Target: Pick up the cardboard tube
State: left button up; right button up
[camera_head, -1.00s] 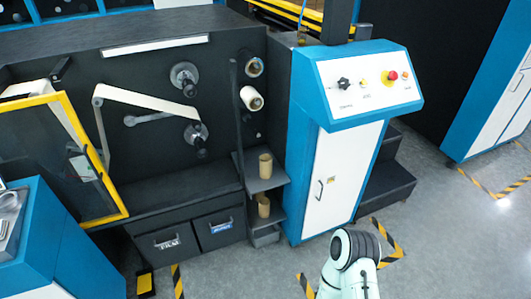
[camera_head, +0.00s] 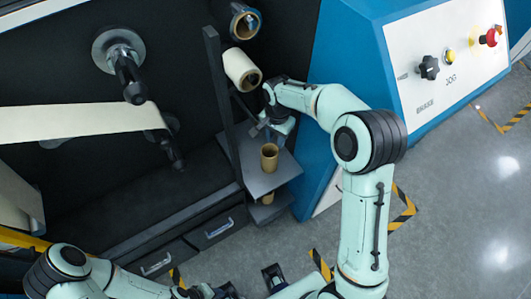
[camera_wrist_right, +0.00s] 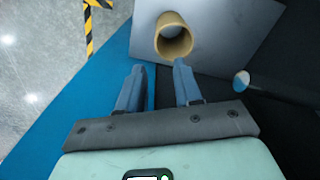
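A brown cardboard tube (camera_head: 270,157) stands upright on the upper grey side shelf (camera_head: 286,172). It also shows in the right wrist view (camera_wrist_right: 173,38), open end towards the camera. My right gripper (camera_head: 270,125) is just above and behind this tube in the head view. In the right wrist view its two fingers (camera_wrist_right: 157,70) are apart with nothing between them, and the tube lies beyond their tips. A second brown tube (camera_head: 268,198) is on the lower shelf, mostly hidden. My left arm is at the bottom left; its gripper is not clear.
A pale roll (camera_head: 242,68) sits on the machine face above the shelves, close to my right wrist. A dark upright bar (camera_head: 222,105) stands left of the shelf. The blue control cabinet (camera_head: 345,60) is close on the right. Drawers (camera_head: 215,228) are at lower left.

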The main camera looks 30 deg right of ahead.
send_near(276, 150)
jog(key=s+a+f, duration=0.2)
jog(key=s+f, duration=0.1)
jog(key=shift+s+f, duration=0.15)
jog(key=shift+s, duration=0.1)
jog(key=f, duration=0.5)
jog(key=shift+w+d+f, duration=0.15)
jog(key=shift+d+f, duration=0.1)
jog(key=shift+f, duration=0.15)
grip_shut()
